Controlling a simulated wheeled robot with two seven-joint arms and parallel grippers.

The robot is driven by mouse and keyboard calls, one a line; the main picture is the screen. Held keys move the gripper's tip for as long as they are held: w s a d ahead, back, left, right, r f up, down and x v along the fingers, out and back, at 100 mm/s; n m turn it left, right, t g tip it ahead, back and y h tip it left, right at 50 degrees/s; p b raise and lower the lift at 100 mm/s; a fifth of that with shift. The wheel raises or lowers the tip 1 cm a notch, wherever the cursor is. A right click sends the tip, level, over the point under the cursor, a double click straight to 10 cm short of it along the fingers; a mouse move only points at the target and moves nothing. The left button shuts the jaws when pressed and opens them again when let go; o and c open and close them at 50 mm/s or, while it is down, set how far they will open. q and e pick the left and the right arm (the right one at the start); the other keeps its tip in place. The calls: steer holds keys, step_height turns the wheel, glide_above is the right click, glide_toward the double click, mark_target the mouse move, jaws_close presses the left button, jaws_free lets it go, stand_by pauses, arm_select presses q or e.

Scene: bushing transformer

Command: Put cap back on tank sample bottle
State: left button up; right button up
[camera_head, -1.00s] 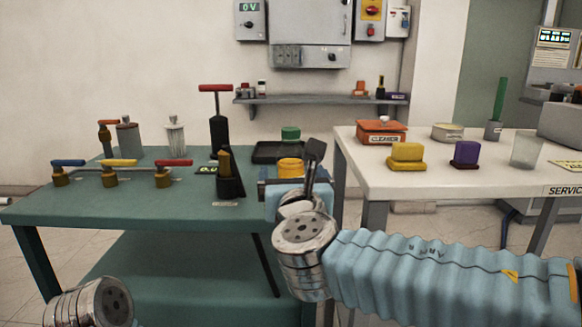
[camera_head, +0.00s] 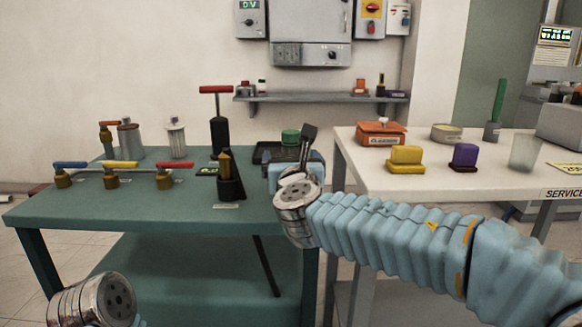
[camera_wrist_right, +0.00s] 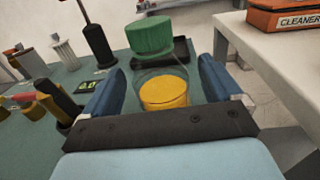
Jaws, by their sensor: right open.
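A round green cap (camera_head: 290,136) sits at the black tray (camera_head: 262,153) on the right part of the green bench. It also shows large in the right wrist view (camera_wrist_right: 150,37). A clear round container with yellow contents (camera_wrist_right: 165,93), which looks like the sample bottle, is between my right gripper's two blue fingers. My right gripper (camera_wrist_right: 162,68) is open, with a finger on each side of the container; I cannot tell whether they touch it. In the head view my right wrist hides the container. My left gripper is out of view; only a metal joint of that arm shows.
Several coloured-handle valves (camera_head: 111,178) and a black, red-handled pump (camera_head: 218,125) stand on the green bench (camera_head: 130,215). A dark holder (camera_head: 229,185) is left of my right gripper. A white table (camera_head: 480,184) with a cleaner box (camera_head: 381,133) is at right.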

mark_target(291, 144)
steer(key=shift+w, duration=0.55)
steer(key=c, duration=1.2)
steer(key=shift+r, duration=0.55)
step_height(291, 144, up, 2)
steer(key=shift+r+p, duration=0.25)
steer(key=shift+p, duration=0.45)
steer(key=s+d+r, duration=0.1)
steer(key=s+r, duration=0.2)
steer(key=s, duration=0.1)
steer(key=s+d+r, duration=0.1)
steer(key=s+r, duration=0.2)
steer(key=s, duration=0.2)
steer(key=s+d+r+p, duration=0.1)
steer(key=s+r, duration=0.2)
steer(key=s, duration=0.1)
steer(key=shift+s+d+r, duration=0.2)
steer(key=shift+s, duration=0.15)
